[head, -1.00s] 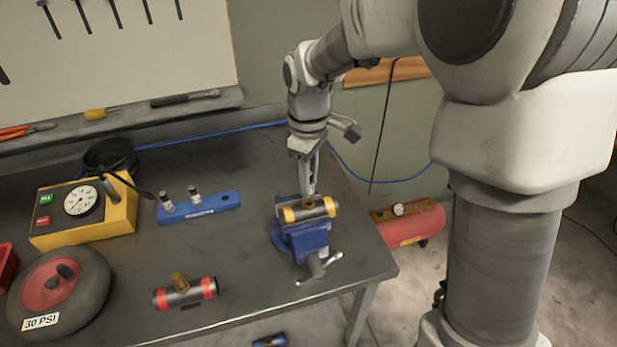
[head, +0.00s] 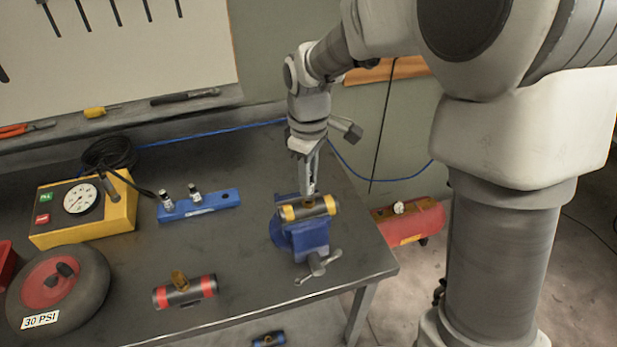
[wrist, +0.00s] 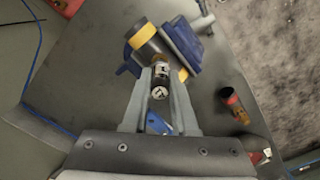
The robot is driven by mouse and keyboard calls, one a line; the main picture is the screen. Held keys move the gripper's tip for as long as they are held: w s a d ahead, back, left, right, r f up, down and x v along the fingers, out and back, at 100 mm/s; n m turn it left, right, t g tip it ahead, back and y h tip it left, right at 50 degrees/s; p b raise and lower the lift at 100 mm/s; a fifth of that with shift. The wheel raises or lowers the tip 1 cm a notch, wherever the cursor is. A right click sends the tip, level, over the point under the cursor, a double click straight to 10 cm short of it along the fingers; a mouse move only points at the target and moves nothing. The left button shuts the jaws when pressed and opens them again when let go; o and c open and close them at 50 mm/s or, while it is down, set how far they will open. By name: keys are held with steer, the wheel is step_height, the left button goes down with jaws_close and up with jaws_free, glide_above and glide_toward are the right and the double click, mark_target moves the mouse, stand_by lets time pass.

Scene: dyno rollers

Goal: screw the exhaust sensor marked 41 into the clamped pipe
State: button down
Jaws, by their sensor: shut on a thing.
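The clamped pipe (head: 325,208), dark with yellow bands, lies in the blue vise (head: 302,240) near the bench's right edge. My gripper (head: 311,190) points down just above the pipe's middle. In the wrist view its fingers (wrist: 159,85) are shut on a small dark and silver sensor (wrist: 160,80). Dark marks show on the sensor's pale end, but I cannot read the number surely. The pipe (wrist: 143,38) is right behind the sensor there. The sensor's far end is hidden, so how deep it sits cannot be told.
A blue rack (head: 225,200) holds two sensors left of the vise. A red-banded pipe (head: 200,290) with a brass fitting lies at the front. A yellow gauge box (head: 118,220) and a tyre (head: 92,275) stand left. The vise handle (head: 318,268) sticks out forward.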

steer(key=shift+f+b, duration=0.3)
steer(key=shift+f, duration=0.15)
stand_by(0.4)
steer(key=m, duration=1.2)
steer(key=m+p, duration=0.1)
steer(key=m, duration=0.6)
steer(key=shift+r, duration=0.1)
steer(key=m+p, duration=0.1)
steer(key=m, duration=0.5)
steer(key=shift+w, duration=0.1)
steer(key=c, duration=0.6)
jaws_free()
